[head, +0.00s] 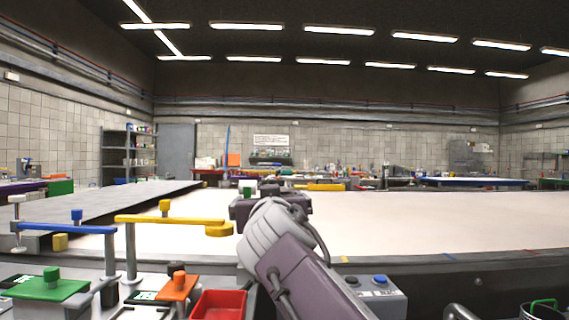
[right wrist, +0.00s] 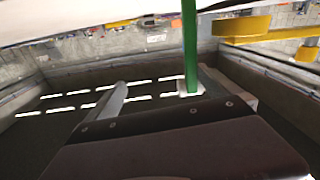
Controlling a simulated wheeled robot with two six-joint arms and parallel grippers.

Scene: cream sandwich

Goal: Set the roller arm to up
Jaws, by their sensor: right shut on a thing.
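Colored arms stand on posts at the left in the head view: a blue arm (head: 65,228) and a yellow arm (head: 170,219), both roughly level. The yellow arm also shows at the upper right of the right wrist view (right wrist: 240,28). I cannot tell which part is named the roller arm. My right gripper (head: 270,187) is at the center of the head view, right of the yellow arm's end. A green bar (right wrist: 189,40) runs to its fingers in the right wrist view, and the gripper appears shut on it. My arm hides most of the bar. My left gripper is out of view.
A green plate (head: 48,288), an orange block (head: 176,287) and a red tray (head: 219,304) lie at the lower left. A button box (head: 380,291) with a blue button stands right of my arm. The broad white surface (head: 450,220) beyond is clear.

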